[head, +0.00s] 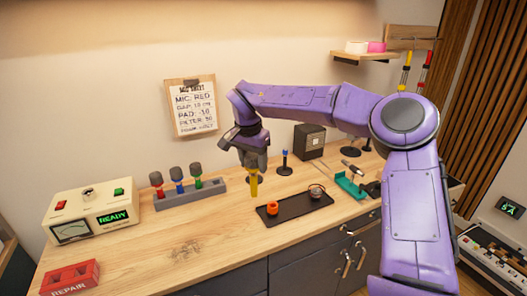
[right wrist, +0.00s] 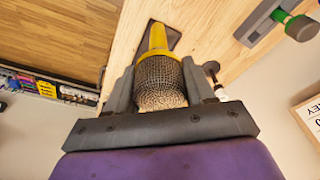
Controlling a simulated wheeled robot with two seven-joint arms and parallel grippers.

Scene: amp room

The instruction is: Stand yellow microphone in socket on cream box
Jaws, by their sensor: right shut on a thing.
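The yellow microphone (head: 254,187) hangs roughly upright below my right gripper (head: 250,158), yellow handle down, over the middle of the wooden bench. In the right wrist view my gripper (right wrist: 165,95) is shut around its grey mesh head (right wrist: 160,80), and its yellow handle (right wrist: 157,38) points away from the camera. The cream box (head: 117,203) stands at the left of the bench, with a dial and a green READY display. A small dark round fitting (head: 88,193) shows on its top; I cannot tell its details. My left gripper is not in view.
A grey rack (head: 205,195) holds red, blue and green microphones between the box and my gripper. A red REPAIR block (head: 70,279) sits at the front left. A black tray (head: 293,207) lies right of the microphone. The bench front middle is clear.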

